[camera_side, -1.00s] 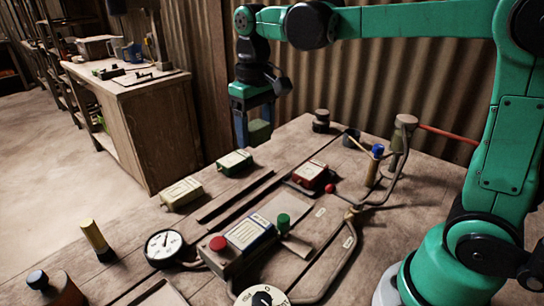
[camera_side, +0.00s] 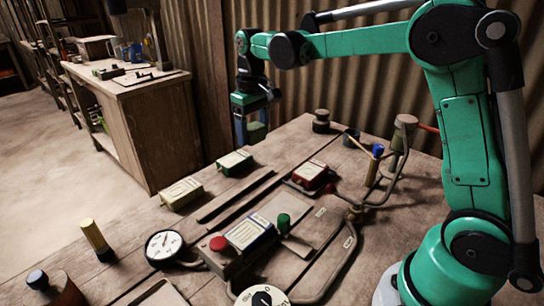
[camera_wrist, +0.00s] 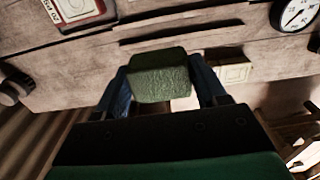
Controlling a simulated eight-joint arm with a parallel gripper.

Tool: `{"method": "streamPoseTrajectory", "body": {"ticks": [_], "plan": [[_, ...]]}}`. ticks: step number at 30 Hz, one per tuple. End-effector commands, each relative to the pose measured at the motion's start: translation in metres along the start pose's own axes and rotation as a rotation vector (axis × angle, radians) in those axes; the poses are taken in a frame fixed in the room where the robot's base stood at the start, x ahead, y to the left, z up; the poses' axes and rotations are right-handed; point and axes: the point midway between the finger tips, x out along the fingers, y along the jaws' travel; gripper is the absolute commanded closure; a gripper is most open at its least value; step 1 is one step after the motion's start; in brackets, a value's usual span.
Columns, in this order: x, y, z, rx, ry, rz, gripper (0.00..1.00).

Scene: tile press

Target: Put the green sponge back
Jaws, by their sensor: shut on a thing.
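The green sponge (camera_wrist: 160,76) is a small rough block between the two blue fingers of my gripper (camera_wrist: 162,88) in the wrist view. My gripper is shut on it. In the side view the sponge (camera_side: 257,131) hangs below my gripper (camera_side: 250,128), beyond the back left edge of the wooden bench (camera_side: 215,182). It is apart from the bench top there.
A green-labelled box (camera_side: 235,162) and a cream box (camera_side: 181,194) lie near the bench's left edge. A red box (camera_side: 310,174), a dark knob (camera_side: 321,120), a gauge (camera_side: 164,246) and a curved pipe (camera_side: 338,262) also stand there. A corrugated wall (camera_side: 350,90) rises behind.

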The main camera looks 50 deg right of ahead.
Motion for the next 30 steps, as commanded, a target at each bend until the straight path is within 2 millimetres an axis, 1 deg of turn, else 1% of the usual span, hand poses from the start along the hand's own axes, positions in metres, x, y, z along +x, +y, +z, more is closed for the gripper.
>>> {"method": "streamPoseTrajectory", "body": {"ticks": [1,3,6,9,14,21,24,30], "plan": [[0.013,0.000,0.000,0.000,0.000,0.000,0.77],[0.032,0.000,0.000,0.000,0.000,0.000,0.77],[0.057,0.000,0.000,0.000,0.000,0.001,0.77],[0.075,0.000,0.001,0.000,0.000,0.001,0.77],[0.090,0.000,0.001,0.000,0.000,0.001,0.77],[0.123,0.000,0.001,0.001,0.000,0.001,0.77],[0.127,0.000,0.001,0.001,0.000,0.001,0.77],[0.127,0.000,0.001,0.001,0.000,0.001,0.77]]}}
